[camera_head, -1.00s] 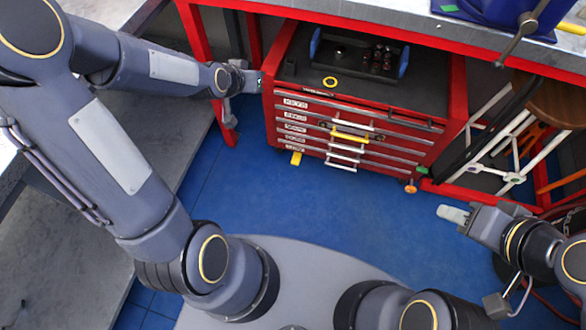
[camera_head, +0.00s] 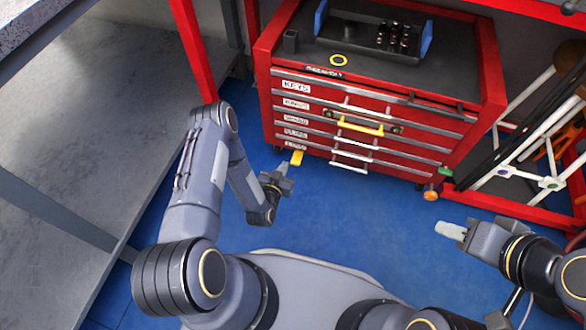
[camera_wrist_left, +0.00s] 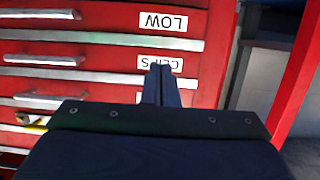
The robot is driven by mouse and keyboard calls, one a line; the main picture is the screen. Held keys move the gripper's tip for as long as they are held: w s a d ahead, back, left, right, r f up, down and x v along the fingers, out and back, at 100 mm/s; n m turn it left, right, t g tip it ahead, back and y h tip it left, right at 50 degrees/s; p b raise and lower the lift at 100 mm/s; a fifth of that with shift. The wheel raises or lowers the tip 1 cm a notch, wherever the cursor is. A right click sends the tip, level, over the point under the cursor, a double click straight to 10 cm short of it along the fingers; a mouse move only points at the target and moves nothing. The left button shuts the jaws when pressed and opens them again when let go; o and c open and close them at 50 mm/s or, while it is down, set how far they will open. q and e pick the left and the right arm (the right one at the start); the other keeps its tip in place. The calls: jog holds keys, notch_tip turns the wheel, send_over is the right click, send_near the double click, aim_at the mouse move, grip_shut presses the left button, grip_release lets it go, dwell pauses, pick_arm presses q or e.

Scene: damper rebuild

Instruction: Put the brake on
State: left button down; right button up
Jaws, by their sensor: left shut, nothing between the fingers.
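The red tool cabinet (camera_head: 375,105) stands on the blue floor. A yellow pedal (camera_head: 297,158) sticks out under its front left corner, and an orange round part (camera_head: 431,193) shows under its front right corner. I cannot tell whether the pedal is up or pressed. My left gripper (camera_head: 283,168) is shut and empty, low and close beside the yellow pedal. In the left wrist view its closed fingers (camera_wrist_left: 161,72) point at the drawer fronts with upside-down labels; the pedal is not visible there. My right gripper (camera_head: 450,230) is over the floor at the right, away from the cabinet.
A black tray (camera_head: 365,40) and a yellow ring (camera_head: 338,60) are on the cabinet top. One drawer has a yellow handle (camera_head: 360,127). A grey bench (camera_head: 70,150) stands at left. White and black rods (camera_head: 535,130) lean at right. Blue floor (camera_head: 350,215) in front is clear.

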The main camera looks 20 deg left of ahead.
pick_arm(q)
jog(key=s+f, duration=0.1)
jog(key=d+f, duration=0.1)
jog(key=shift+s+f, duration=0.35)
jog(key=shift+s, duration=0.05)
jog(key=shift+b, duration=0.3)
jog(key=b, duration=0.5)
send_over(294, 164)
notch_tip(294, 164, down, 3)
jog(key=f, duration=0.1)
jog(key=s+f+b, duration=0.1)
jog(key=shift+s+f, duration=0.1)
jog(key=shift+f, duration=0.2)
jog(key=shift+f+b, duration=0.35)
jog(key=shift+f, duration=0.1)
